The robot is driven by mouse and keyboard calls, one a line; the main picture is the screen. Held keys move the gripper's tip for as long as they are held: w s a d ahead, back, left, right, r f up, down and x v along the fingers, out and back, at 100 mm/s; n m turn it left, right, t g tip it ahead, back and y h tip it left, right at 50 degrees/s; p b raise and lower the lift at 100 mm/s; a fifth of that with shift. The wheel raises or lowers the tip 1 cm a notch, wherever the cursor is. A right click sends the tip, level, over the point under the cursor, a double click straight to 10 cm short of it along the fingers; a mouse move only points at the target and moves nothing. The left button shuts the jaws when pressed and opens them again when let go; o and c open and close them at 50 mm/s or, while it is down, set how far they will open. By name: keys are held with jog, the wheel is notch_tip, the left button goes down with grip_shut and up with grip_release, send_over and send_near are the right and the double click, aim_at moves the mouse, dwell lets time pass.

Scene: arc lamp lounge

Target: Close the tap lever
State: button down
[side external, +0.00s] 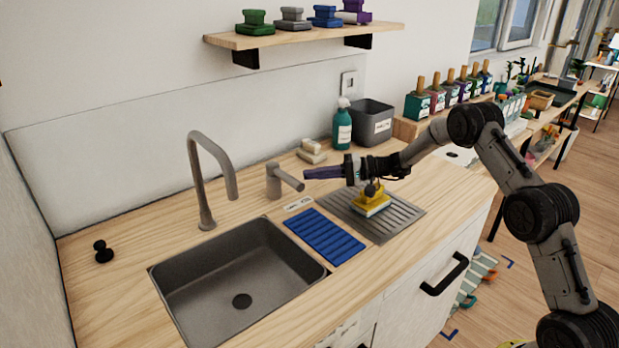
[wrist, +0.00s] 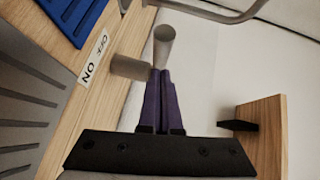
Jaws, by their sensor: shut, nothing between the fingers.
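The tap lever (side external: 290,180) is a grey bar sticking out from a short grey post on the counter, right of the sink. It also shows in the wrist view (wrist: 163,48), its round end just beyond my fingertips. My gripper (side external: 308,173) has purple fingers, shut together and empty; they also show in the wrist view (wrist: 159,73). The fingertips are close to the lever's free end; I cannot tell if they touch it. The curved grey spout (side external: 204,170) stands to the left. An ON/OFF label (wrist: 94,58) lies on the counter beside the post.
The sink (side external: 190,295), blue mat (side external: 325,236) and grey drainboard (side external: 408,212) lie in front. A yellow sponge-like item (side external: 372,207) sits on the drainboard under my wrist. A teal bottle (side external: 342,128) and grey bin (side external: 373,123) stand behind. A shelf (side external: 300,37) hangs above.

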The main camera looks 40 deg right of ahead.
jog(key=w+v, duration=0.1)
jog(key=v, duration=1)
jog(key=s+a+r+n+g+y, duration=0.1)
jog(key=s+a+r+n, duration=0.15)
jog(key=a+r, duration=0.4)
jog(key=s+a+r+n+g, duration=0.1)
jog(key=a+r+n+g, duration=0.15)
jog(key=a+r, duration=0.4)
jog(key=s+a+r+n+g+h, duration=0.1)
jog(key=s+a+r+n, duration=0.2)
jog(key=s, duration=0.4)
jog(key=s+a+r+n+g+h, duration=0.1)
jog(key=s+a+r+g, duration=0.1)
jog(key=s+a+r, duration=0.35)
jog(key=s+f+h, duration=0.2)
jog(key=s+h, duration=0.1)
jog(key=s, duration=0.6)
jog(key=s+f+h, duration=0.2)
jog(key=s+f, duration=0.1)
jog(key=s, duration=0.5)
jog(key=s+d+f+m+t+h, duration=0.1)
jog(key=s+d+f+m+h, duration=0.1)
jog(key=s+d+f+h, duration=0.4)
jog(key=s+d+f, duration=0.1)
jog(key=d, duration=0.2)
jog(key=shift+d, duration=0.35)
